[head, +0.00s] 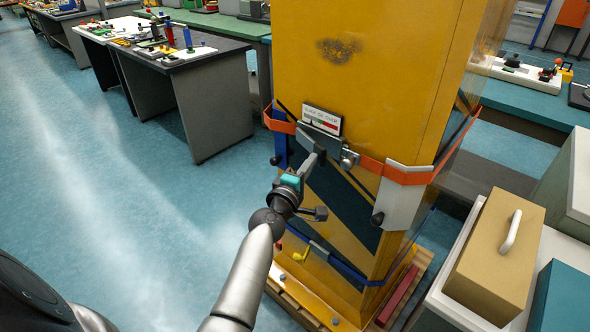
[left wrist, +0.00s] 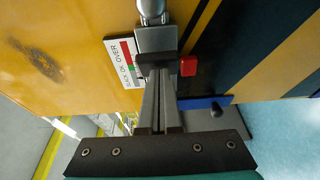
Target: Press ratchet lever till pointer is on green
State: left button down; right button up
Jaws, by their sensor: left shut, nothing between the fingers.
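The gauge plate (head: 322,119) is on the front of the yellow column, with white, green and red bands; it also shows in the left wrist view (left wrist: 121,62). I cannot make out clearly where its pointer stands. The grey metal ratchet lever (left wrist: 156,42) lies beside the gauge, in front of my fingertips. My left gripper (head: 315,158) is shut and empty, its tips at the lever just below the gauge. In the left wrist view its fingers (left wrist: 158,72) overlap the lever's end; contact is unclear. My right gripper is not in view.
An orange strap (head: 370,167) wraps the yellow column (head: 365,60), with a metal fitting (head: 348,158) right of the lever. A red tab (left wrist: 188,66) is close beside my fingers. A tan box (head: 497,255) stands at right. Open floor lies left.

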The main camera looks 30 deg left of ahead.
aim_at(325, 159)
pick_arm(q)
jog(key=shift+w+d, duration=1.15)
jog(key=shift+w, duration=0.3)
jog(key=shift+w+d+r+b, duration=0.15)
jog(key=shift+w+d+b, duration=0.05)
jog(key=shift+w+b, duration=0.1)
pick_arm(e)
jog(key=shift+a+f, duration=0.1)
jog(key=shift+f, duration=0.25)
pick_arm(q)
jog(key=shift+d+r, duration=0.1)
jog(key=shift+w+d, duration=0.1)
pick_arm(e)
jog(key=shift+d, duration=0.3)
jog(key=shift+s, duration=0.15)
